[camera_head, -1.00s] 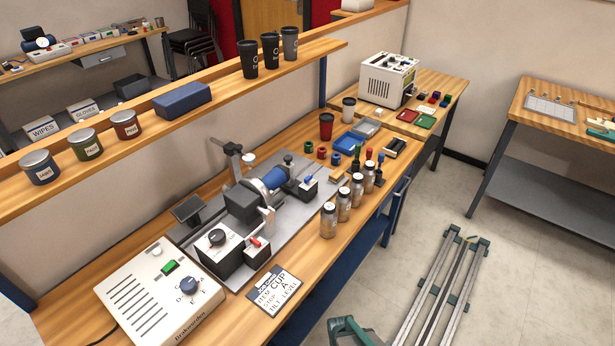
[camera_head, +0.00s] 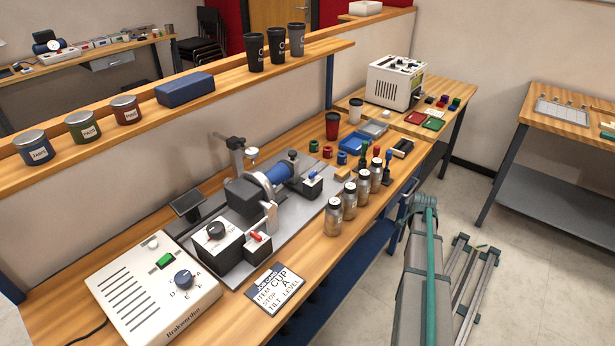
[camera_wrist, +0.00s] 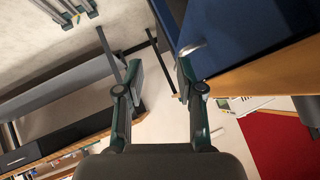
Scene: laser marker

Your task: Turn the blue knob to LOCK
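A small blue-topped knob (camera_head: 312,174) sits on the grey block at the right end of the marking fixture (camera_head: 318,208) on the bench. It is too small to read its setting, and no LOCK label is legible. A separate blue-grey dial (camera_head: 183,278) is on the white control box (camera_head: 125,295) at the front left. My gripper shows in the wrist view (camera_wrist: 160,74) with its two fingers apart and nothing between them. Neither knob can be made out in that view. The gripper cannot be made out in the head view.
My arm stands over the floor right of the bench. Several jars (camera_head: 333,217) line the bench's front edge. A blue panel and wooden edge (camera_wrist: 270,65) are close to the right finger in the wrist view.

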